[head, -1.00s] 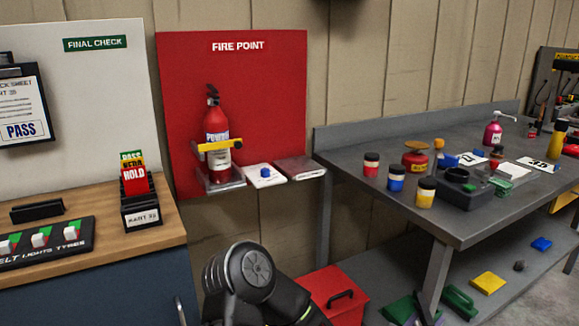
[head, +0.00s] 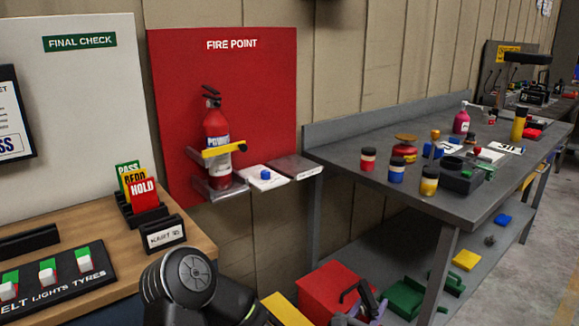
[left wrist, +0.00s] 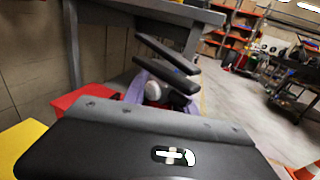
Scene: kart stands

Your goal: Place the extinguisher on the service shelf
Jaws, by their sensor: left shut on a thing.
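My left gripper (head: 362,298) is low at the bottom, well below and right of the extinguisher. Its dark fingers also show in the left wrist view (left wrist: 168,66). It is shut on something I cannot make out. My right gripper is out of view.
A grey workbench (head: 390,140) with jars and bottles stands at right, with a lower shelf (head: 400,245). A red box (head: 325,285) sits low before it. A wooden counter (head: 185,225) with cards and switches is at left. The space before the fire board is open.

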